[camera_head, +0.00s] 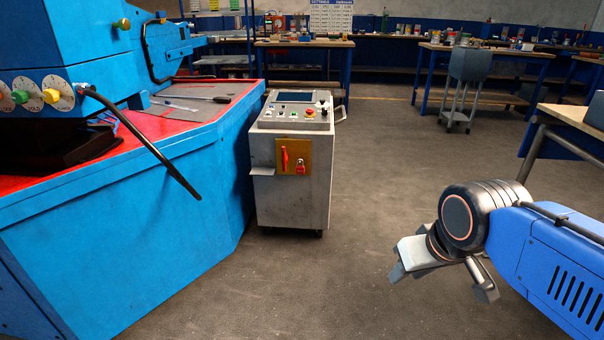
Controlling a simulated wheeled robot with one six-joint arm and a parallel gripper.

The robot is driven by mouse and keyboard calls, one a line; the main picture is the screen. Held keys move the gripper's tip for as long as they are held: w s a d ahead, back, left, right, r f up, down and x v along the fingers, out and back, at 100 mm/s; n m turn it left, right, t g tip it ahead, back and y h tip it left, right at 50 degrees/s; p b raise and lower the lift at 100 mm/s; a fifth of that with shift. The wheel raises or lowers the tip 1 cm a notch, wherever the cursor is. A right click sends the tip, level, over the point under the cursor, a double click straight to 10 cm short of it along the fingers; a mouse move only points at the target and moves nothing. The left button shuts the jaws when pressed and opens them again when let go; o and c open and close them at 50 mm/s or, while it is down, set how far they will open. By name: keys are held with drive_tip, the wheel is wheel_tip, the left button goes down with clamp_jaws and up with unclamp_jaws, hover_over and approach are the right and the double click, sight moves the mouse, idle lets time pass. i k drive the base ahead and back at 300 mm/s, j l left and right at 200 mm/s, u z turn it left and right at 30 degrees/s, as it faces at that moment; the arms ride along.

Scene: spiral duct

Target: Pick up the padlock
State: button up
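A small red padlock (300,168) hangs on the yellow panel (308,150) on the front of a grey control cabinet (290,205). A red handle or switch (284,159) is just left of it on the same panel. My gripper (443,283) is at the lower right, low over the floor and well apart from the cabinet and padlock. Its two fingers are spread apart, with nothing seen between them.
A large blue machine (150,240) with a red and grey top stands left of the cabinet. A black lever (140,140) sticks out from it. Open floor (365,200) lies between cabinet and gripper.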

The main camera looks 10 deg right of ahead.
sight(300, 169)
drive_tip(key=i+z, duration=0.15)
drive_tip(key=i, duration=0.3)
drive_tip(key=i+j+z, duration=0.15)
drive_tip(key=j+z, duration=0.15)
drive_tip(key=i+j+z, duration=0.15)
drive_tip(key=j+z, duration=0.15)
drive_tip(key=j, duration=0.15)
drive_tip(key=i+j+z, duration=0.1)
drive_tip(key=j+z, duration=0.15)
drive_tip(key=j, duration=0.15)
drive_tip(key=j+z, duration=0.3)
drive_tip(key=k+j+z, duration=0.4)
drive_tip(key=j, duration=0.2)
drive_tip(key=k+j+z, duration=0.4)
drive_tip(key=k, duration=0.2)
